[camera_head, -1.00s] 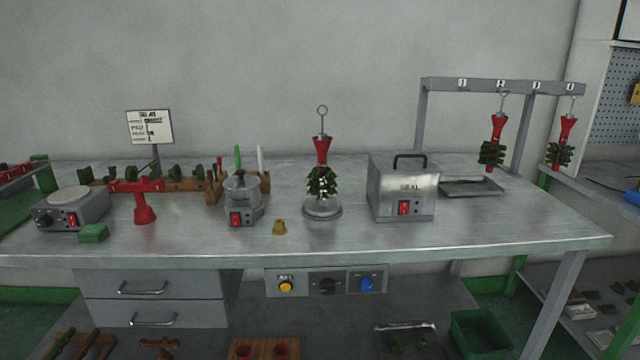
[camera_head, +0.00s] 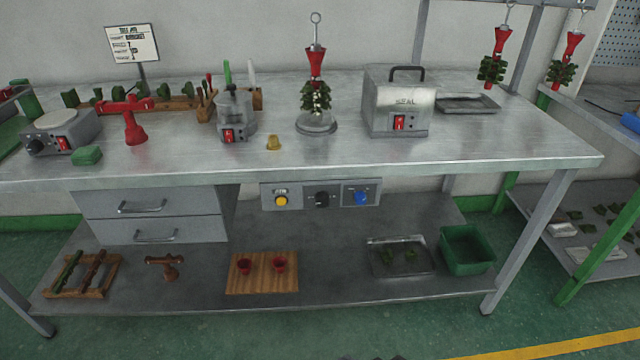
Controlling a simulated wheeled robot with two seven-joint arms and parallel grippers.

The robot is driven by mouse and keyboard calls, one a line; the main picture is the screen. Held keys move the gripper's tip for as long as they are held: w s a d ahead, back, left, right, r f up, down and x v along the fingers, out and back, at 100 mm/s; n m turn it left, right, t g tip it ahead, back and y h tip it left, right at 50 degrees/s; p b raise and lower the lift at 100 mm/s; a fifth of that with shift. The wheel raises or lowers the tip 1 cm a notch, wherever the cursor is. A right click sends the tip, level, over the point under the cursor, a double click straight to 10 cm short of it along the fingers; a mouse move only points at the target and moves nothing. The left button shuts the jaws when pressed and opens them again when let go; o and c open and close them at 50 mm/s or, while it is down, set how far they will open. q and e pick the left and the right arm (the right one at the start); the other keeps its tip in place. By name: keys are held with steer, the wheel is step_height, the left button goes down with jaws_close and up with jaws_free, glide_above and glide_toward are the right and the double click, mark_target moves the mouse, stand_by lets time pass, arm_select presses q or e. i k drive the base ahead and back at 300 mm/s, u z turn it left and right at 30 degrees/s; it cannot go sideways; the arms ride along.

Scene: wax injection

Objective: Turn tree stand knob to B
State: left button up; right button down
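The control panel (camera_head: 269,203) hangs under the front edge of the metal table. The tree stand (camera_head: 316,124) is on the table above the panel, with a green wax tree (camera_head: 316,97) under a red cone (camera_head: 315,63) and a hooked rod, upright.
On the table (camera_head: 400,150) are a wax pot (camera_head: 237,117), a small brass cup (camera_head: 273,143) and a metal SEAL box (camera_head: 398,108). Drawers (camera_head: 150,206) lie left of the panel. The lower shelf holds a wooden board (camera_head: 262,285) and a green bin (camera_head: 466,250). The space before the panel looks clear.

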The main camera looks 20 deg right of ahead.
mark_target(321, 199)
steer(key=k, duration=1.3)
steer(key=u, duration=0.55)
steer(key=i, duration=1.7)
steer(key=z, duration=0.55)
